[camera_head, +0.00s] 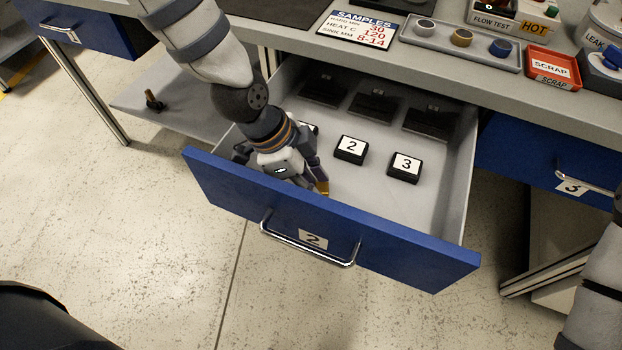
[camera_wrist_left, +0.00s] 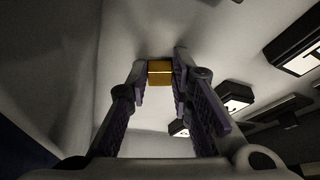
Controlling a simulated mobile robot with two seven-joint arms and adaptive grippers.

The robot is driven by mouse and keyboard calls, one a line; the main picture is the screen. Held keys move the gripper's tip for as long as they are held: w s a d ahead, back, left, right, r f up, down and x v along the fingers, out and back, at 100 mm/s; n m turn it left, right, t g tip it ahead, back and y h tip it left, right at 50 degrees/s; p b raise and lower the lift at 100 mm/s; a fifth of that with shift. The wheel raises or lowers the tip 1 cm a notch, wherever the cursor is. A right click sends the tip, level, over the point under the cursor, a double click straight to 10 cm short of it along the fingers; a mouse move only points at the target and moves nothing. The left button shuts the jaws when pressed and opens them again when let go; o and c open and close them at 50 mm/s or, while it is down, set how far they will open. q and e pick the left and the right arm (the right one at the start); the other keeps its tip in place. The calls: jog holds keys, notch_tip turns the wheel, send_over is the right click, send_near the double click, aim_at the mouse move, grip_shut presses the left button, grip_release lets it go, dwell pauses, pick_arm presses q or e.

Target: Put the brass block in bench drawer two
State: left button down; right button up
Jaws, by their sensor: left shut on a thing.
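The brass block (camera_head: 323,187) shows as a small gold piece at my left gripper's fingertips, inside the front part of the drawer. My left gripper (camera_head: 309,176) reaches down into the open bench drawer two (camera_head: 438,208) and is shut on the block. In the left wrist view the block (camera_wrist_left: 160,73) sits between the two fingertips (camera_wrist_left: 160,66), over the pale drawer surface. I cannot tell whether the block touches the drawer floor. The drawer has a blue front, a metal handle and a "2" label. My right gripper is out of view.
Black blocks labelled 2 (camera_head: 351,150) and 3 (camera_head: 404,167) stand in the drawer to the right of my gripper; another is mostly hidden behind it. Dark pieces (camera_head: 430,120) lie at the back. The closed drawer three (camera_head: 545,160) is at right. The bench top (camera_head: 300,37) overhangs the drawer's rear.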

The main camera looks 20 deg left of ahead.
pick_arm(q)
jog(key=c, duration=1.4)
grip_release()
jog(key=shift+s+f, duration=0.45)
jog(key=shift+f, duration=0.1)
jog(key=shift+c, duration=0.2)
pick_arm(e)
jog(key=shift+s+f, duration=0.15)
pick_arm(q)
jog(key=shift+r, duration=0.2)
jog(key=p+v, duration=0.2)
jog(key=v, duration=1)
jog(key=shift+w+r+p, duration=0.3)
jog(key=shift+r+p, duration=0.1)
jog(key=shift+r, duration=0.05)
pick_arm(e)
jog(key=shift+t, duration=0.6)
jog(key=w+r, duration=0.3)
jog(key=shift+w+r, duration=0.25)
